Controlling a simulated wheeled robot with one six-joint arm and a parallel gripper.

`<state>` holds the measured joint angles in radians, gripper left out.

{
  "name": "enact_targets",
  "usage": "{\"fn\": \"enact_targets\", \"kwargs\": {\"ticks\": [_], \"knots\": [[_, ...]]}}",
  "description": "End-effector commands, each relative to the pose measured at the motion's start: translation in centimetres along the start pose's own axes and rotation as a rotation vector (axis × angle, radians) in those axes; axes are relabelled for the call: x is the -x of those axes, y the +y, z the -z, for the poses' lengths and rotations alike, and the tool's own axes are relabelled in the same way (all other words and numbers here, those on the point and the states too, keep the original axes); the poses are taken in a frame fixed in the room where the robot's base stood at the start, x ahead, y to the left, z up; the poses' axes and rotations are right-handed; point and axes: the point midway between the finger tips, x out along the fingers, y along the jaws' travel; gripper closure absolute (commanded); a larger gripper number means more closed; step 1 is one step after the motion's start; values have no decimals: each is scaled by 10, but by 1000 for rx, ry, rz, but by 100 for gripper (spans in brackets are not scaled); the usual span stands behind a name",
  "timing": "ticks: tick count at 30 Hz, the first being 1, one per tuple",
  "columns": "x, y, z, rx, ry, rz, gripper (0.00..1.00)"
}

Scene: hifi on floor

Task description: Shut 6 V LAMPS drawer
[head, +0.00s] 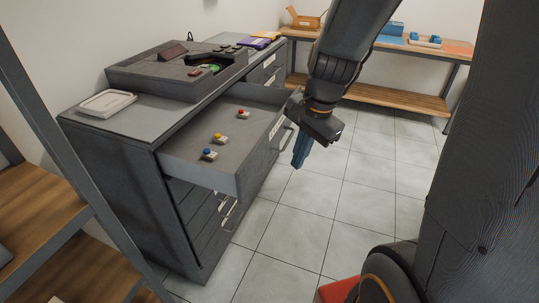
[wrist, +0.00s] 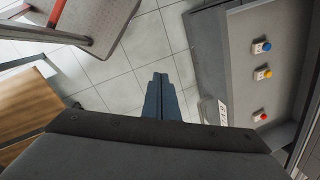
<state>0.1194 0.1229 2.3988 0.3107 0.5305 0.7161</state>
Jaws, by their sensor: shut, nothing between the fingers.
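A grey drawer (head: 222,172) is pulled out from the top of the dark cabinet (head: 125,182). It holds three small lamps: one blue (head: 209,154), one yellow (head: 220,138) and one red (head: 243,114). A white label sits on its front, too small to read in the head view; the wrist view shows the label (wrist: 222,112) at an angle. My gripper (head: 299,160) is shut and empty, fingers pointing down, just outside the drawer front near its far end. In the wrist view my gripper (wrist: 160,80) shows to the left of the drawer (wrist: 262,40), apart from it.
More drawers with handles (head: 228,210) sit below, shut. A wooden shelf unit (head: 40,215) stands at left, a workbench (head: 390,95) at the back. The tiled floor (head: 310,215) before the drawer is clear.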

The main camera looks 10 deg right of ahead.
Motion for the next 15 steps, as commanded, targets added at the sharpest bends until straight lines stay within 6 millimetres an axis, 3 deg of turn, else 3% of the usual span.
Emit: {"fn": "enact_targets", "kwargs": {"ticks": [3,6,10,15], "knots": [[-3,-22,20,-414,-54,40,100],[-2,-38,33,-705,-102,65,100],[0,-52,46,-963,-153,82,100],[-1,-60,52,-1097,-182,87,100]]}}
